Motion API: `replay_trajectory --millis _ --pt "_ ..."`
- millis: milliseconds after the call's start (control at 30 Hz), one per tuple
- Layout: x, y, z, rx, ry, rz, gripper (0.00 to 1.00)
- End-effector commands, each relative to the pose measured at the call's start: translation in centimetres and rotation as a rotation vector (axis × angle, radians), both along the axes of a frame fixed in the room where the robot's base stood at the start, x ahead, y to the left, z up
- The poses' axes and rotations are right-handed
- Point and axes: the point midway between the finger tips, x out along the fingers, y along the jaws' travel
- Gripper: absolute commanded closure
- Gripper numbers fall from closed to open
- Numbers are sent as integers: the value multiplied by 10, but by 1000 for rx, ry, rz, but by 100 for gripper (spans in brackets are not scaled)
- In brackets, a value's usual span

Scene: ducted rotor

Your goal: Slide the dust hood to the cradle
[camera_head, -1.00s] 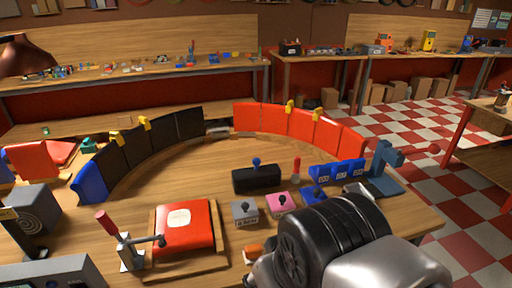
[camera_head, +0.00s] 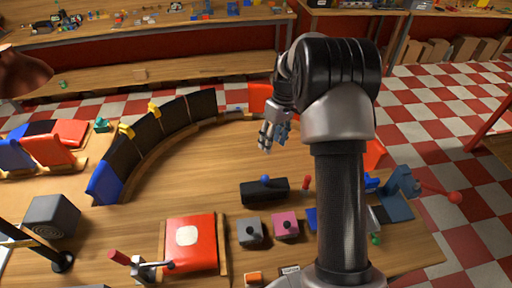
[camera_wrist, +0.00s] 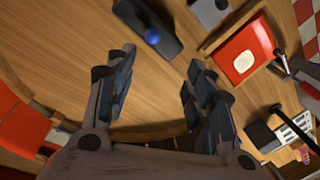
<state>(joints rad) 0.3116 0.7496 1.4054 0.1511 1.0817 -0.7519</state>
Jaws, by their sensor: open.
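I cannot tell for sure which thing is the dust hood or which is the cradle. A long black block with a blue knob (camera_head: 264,190) sits mid-table, and its knob shows in the wrist view (camera_wrist: 153,38). A red square cover with a pale patch (camera_head: 190,244) lies on a wooden board at the front; it is also in the wrist view (camera_wrist: 246,56). My gripper (camera_head: 272,138) is high over the table, behind the black block, near the curved wall. In the wrist view my gripper (camera_wrist: 160,92) is open, with bare wood between its fingers.
A curved wall of dark panels (camera_head: 143,146) with yellow clips stands at the back; my arm hides much of its right part. A grey block (camera_head: 250,232), a pink block (camera_head: 285,225) and a red-handled clamp (camera_head: 140,265) stand in front. Wood inside the curve is clear.

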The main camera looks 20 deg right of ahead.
Motion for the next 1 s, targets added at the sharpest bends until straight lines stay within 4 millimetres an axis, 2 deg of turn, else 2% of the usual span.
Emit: replay_trajectory --millis 167,367,1000 --pt "7 -12 -18 23 23 24 51" --pt "7 -10 -39 28 27 28 51" --pt "-4 14 -167 27 26 27 51"
